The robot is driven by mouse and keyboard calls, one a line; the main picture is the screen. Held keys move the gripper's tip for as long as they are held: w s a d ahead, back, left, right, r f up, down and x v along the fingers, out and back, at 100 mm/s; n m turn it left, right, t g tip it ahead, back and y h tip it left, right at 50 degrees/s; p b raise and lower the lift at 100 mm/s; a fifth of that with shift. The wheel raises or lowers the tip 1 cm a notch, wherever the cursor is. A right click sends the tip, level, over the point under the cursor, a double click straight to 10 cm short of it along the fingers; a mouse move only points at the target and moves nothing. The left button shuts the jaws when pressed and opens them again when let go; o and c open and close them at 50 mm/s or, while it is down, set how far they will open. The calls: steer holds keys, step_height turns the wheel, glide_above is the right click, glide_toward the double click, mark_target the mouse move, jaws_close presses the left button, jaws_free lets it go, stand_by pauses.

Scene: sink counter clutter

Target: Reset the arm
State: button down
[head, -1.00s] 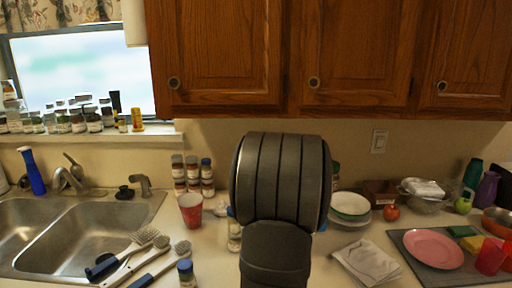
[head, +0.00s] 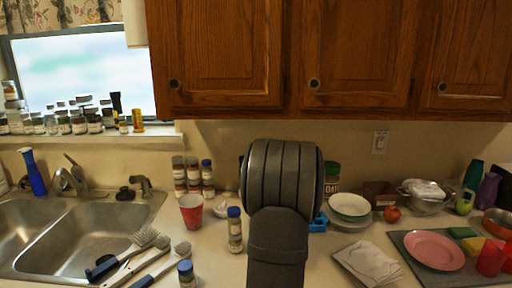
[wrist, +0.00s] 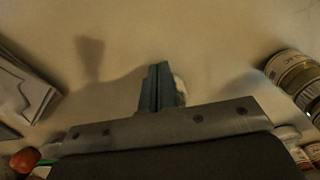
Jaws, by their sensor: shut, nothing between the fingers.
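My gripper (wrist: 160,85) shows in the wrist view with its two fingers pressed together and nothing between them. It is above the bare counter, and a shadow falls to its left. A small pale thing shows partly behind the fingers. In the head view my arm stands upright in the middle of the picture, and my gripper is hidden behind it.
Near my arm are a spice jar (head: 235,230), a red cup (head: 191,210), stacked bowls (head: 349,207) and a paper packet (head: 367,262). A pink plate (head: 434,249) lies right. The sink (head: 75,240) and brushes (head: 147,255) are left. Cabinets (head: 345,55) hang above.

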steer(key=shift+w, duration=0.2)
steer(key=s, duration=0.3)
steer(key=shift+s+r, duration=0.25)
steer(key=shift+s, duration=0.1)
step_height(320, 180, up, 9)
steer(key=f, duration=1)
steer(key=shift+w, duration=0.3)
steer(key=w, duration=0.3)
steer(key=shift+w+r, duration=0.2)
steer(key=shift+w, duration=0.15)
steer(key=s, duration=1.3)
steer(key=shift+s+r, duration=0.1)
steer(key=shift+s, duration=0.05)
step_height(320, 180, up, 13)
steer(key=a+m, duration=0.1)
steer(key=m, duration=0.3)
steer(key=shift+s+t+h, duration=0.3)
steer(key=shift+s+t, duration=0.05)
steer(key=shift+t, duration=0.05)
